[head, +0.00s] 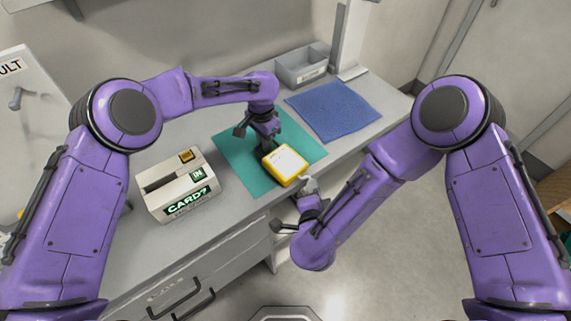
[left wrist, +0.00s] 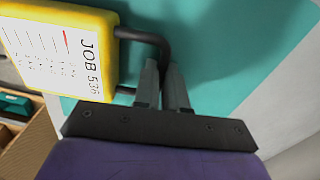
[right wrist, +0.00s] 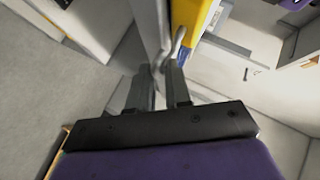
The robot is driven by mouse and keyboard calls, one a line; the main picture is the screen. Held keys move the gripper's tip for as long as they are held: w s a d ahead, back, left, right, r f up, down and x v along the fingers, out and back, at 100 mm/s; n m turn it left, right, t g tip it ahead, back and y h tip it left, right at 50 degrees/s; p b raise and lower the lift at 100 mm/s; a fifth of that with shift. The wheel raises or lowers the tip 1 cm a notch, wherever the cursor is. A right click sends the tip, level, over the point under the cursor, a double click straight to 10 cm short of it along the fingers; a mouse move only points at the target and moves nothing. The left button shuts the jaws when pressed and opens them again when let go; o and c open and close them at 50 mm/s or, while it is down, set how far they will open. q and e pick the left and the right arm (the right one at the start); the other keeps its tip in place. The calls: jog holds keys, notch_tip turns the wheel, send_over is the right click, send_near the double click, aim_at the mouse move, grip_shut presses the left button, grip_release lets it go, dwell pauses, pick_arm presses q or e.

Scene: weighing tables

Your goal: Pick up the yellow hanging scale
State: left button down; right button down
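The yellow hanging scale (head: 285,164) is a flat yellow box with a white label face, over the front edge of the teal mat. In the left wrist view the scale (left wrist: 108,30) shows the print "JOB 536" and a dark looped handle. My left gripper (head: 266,148) has its fingers closed on that handle; the shadow on the mat lies apart from it. My right gripper (head: 308,187) is at the scale's opposite end, past the table edge. In the right wrist view its fingers are close together around the grey metal hook below the yellow body (right wrist: 196,28).
The teal mat (head: 235,155) lies on the grey table. A blue cloth (head: 333,110) lies to its right, with a grey bin (head: 302,66) behind. A boxy "CARD7" device (head: 180,187) stands at left. Open floor is in front of the table.

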pick_arm(q)
jog(key=shift+s, duration=0.1)
jog(key=shift+d, duration=0.1)
dwell(0.3)
